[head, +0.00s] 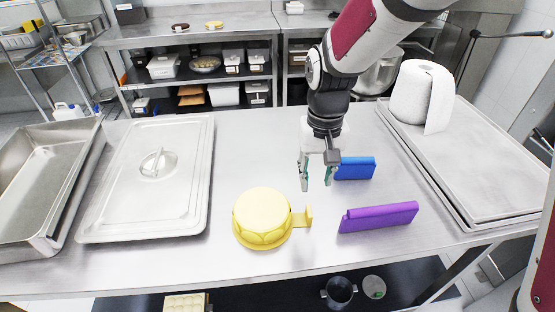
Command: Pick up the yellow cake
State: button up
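The yellow cake (262,213) is a round, yellow object with a scalloped side and a short yellow tab (302,217) sticking out to its right. It rests on the steel table (255,150) near the front edge. My gripper (317,187) points down above the table, behind and to the right of the cake. Its two fingers are spread apart with nothing between them. The gripper is apart from the cake, and the whole top of the cake is visible.
A blue block (356,168) is just right of my gripper, and a purple block (378,216) lies right of the cake. A lidded steel pan (186,200) is on the left. A paper roll (412,97) stands on a tray (470,170) at right.

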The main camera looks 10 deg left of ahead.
aim_at(309, 210)
notch_tip(309, 210, down, 8)
jog(key=shift+f, duration=0.15)
jog(key=shift+w+a+f+p, duration=0.15)
jog(key=shift+f+p, duration=0.05)
jog(key=shift+f, duration=1.1)
jog(key=shift+w+a+f+p, duration=0.1)
jog(key=shift+f+p, duration=0.1)
jog(key=shift+f, duration=1.1)
grip_shut()
